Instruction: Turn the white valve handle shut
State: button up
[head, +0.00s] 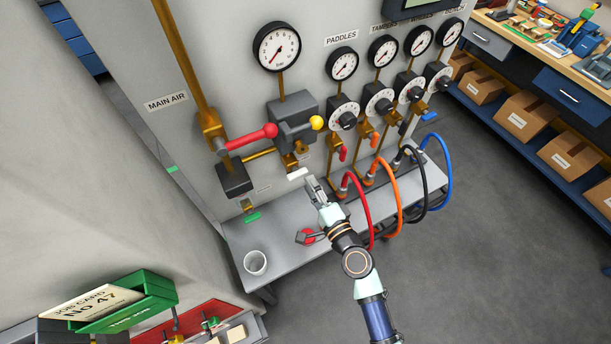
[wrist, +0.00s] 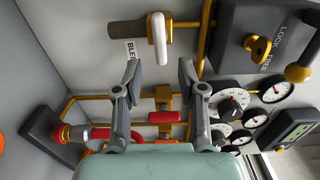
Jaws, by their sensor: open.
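The white valve handle (head: 297,173) sits low on the grey panel, under the grey block with the yellow knob. In the wrist view the white handle (wrist: 158,38) is a rounded bar on a brass pipe fitting, beside a partly hidden label. My gripper (head: 312,186) is just right of and below the handle in the head view. In the wrist view my gripper (wrist: 158,80) has its two fingers spread wide, with nothing between them. The handle lies beyond the fingertips, apart from them.
A red lever (head: 250,138) and yellow knob (head: 317,123) stick out above. Red (head: 365,210), orange (head: 394,190), black and blue hoses loop at the right. A grey shelf (head: 290,255) below holds a white cup (head: 255,263) and a red-and-dark item (head: 308,236).

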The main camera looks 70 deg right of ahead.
jog(key=v, duration=0.7)
jog(key=shift+a, duration=0.2)
jog(key=shift+s+r, duration=0.1)
jog(key=shift+s, duration=0.05)
